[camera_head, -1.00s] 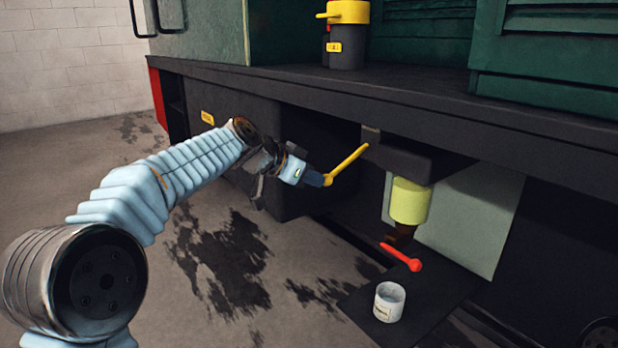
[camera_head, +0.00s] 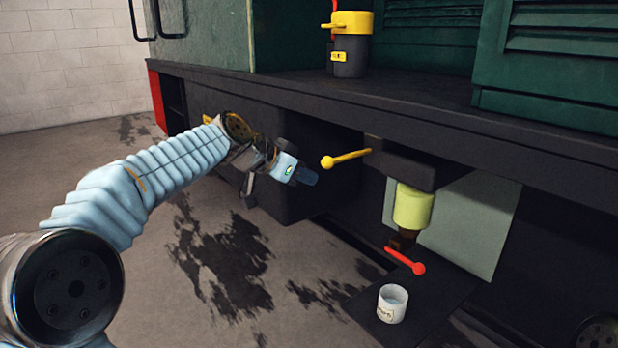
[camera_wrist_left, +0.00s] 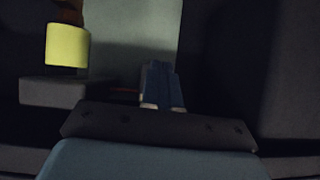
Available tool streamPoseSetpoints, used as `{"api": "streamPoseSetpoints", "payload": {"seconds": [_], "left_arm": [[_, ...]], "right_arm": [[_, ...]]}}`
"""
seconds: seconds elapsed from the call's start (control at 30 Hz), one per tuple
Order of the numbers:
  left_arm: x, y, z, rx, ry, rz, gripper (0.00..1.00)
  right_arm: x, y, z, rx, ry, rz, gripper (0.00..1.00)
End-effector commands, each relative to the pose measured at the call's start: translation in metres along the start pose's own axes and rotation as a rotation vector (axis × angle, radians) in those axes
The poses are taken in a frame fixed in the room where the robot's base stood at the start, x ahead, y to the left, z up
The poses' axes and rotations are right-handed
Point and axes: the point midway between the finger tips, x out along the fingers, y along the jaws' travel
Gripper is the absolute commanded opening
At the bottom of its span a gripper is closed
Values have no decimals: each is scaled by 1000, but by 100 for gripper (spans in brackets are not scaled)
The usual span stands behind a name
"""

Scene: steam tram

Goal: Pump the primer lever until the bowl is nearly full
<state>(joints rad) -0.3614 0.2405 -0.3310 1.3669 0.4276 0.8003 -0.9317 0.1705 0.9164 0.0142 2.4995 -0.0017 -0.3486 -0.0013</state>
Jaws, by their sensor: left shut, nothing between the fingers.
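The yellow primer lever (camera_head: 350,158) sticks out to the left from the dark pump block (camera_head: 405,165) under the running board, its ball end slightly lower than its root. Below the block hangs the yellow-green bowl (camera_head: 413,207), which also shows in the left wrist view (camera_wrist_left: 67,45); I cannot tell its fill level. My left gripper (camera_head: 308,177) is shut and empty, just below and left of the lever's ball, apart from it. Its blue fingers show in the left wrist view (camera_wrist_left: 163,85), where the lever cannot be made out. My right gripper is out of view.
A red-handled lever (camera_head: 407,262) sits under the bowl. A white cup (camera_head: 392,303) stands below it on a dark plate (camera_head: 365,305). The running board (camera_head: 420,105) overhangs everything, with a black and yellow can (camera_head: 350,60) on top. Open floor lies at left.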

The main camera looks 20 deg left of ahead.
Motion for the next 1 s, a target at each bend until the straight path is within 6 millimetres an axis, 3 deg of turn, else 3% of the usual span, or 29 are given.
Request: {"api": "streamPoseSetpoints", "payload": {"seconds": [0.2,0.4,1.0], "left_arm": [[-46,-1,24,-2,4,-5,0],[-72,0,37,-1,3,-4,0],[-79,0,40,0,3,-4,0]], "right_arm": [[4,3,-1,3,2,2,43],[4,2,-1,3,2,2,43],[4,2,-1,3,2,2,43]]}}
